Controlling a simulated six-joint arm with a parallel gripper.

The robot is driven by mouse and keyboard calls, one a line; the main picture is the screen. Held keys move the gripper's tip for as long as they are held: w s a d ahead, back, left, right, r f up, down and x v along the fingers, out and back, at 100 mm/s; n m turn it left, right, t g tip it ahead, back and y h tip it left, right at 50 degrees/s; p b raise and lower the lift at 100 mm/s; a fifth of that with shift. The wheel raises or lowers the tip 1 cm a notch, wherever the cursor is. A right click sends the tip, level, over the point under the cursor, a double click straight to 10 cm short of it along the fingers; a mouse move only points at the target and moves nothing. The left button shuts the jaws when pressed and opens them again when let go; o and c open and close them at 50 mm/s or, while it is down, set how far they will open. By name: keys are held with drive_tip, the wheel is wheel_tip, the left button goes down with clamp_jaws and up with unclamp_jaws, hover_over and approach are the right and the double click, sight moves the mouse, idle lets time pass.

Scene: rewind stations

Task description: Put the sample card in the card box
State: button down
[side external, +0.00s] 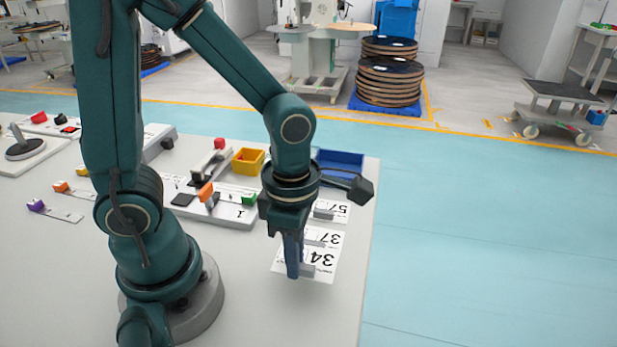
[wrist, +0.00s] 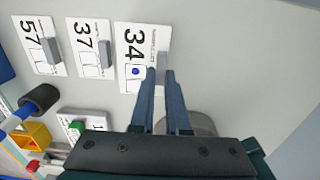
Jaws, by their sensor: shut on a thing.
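The white card marked 34 (side external: 321,258) lies under my gripper near the right edge of the table; it also shows in the wrist view (wrist: 130,72), with a blue dot on it. My gripper (side external: 293,274) points straight down, and its two blue fingers (wrist: 161,72) close on the small grey block on card 34. Whether the card is lifted off the table is unclear. A blue open box (side external: 340,161) and a smaller yellow box (side external: 248,161) stand at the back of the table. I cannot tell which is the card box.
Card 37 (wrist: 91,48) and card 57 (wrist: 40,46) lie in a row beside card 34, each with a grey block. A white station (side external: 233,213) with coloured clips lies left of my gripper. The table front right is clear.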

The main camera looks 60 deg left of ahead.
drive_tip(key=shift+f, duration=1.8)
drive_tip(key=shift+f, duration=0.25)
drive_tip(key=c, duration=0.9)
unclamp_jaws()
drive_tip(key=shift+r, duration=0.1)
